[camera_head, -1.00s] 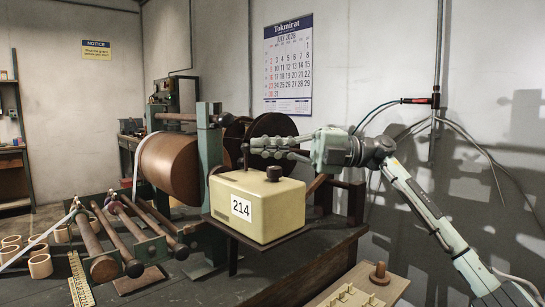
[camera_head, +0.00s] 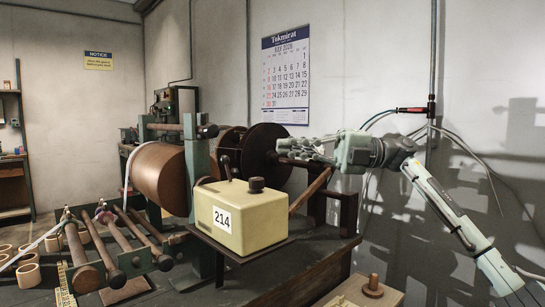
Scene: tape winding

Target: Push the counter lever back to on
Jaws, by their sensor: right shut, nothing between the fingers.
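The counter is a cream box (camera_head: 255,222) with a white label reading 214, on a dark shelf at the middle of the head view. A dark round knob (camera_head: 256,184) stands on its top. A dark lever (camera_head: 226,167) with a rounded end sticks up at the box's back left, leaning slightly left. My right gripper (camera_head: 284,149) is shut and empty, pointing left above and behind the box's right side. It is apart from the lever, in front of a dark disc. My left gripper is out of view.
A large brown drum (camera_head: 160,180) and green post (camera_head: 196,165) stand left of the counter. The dark disc (camera_head: 265,150) is behind it. Dark rollers (camera_head: 78,250) and pale rings (camera_head: 28,276) are at lower left. A wall calendar (camera_head: 286,75) hangs behind.

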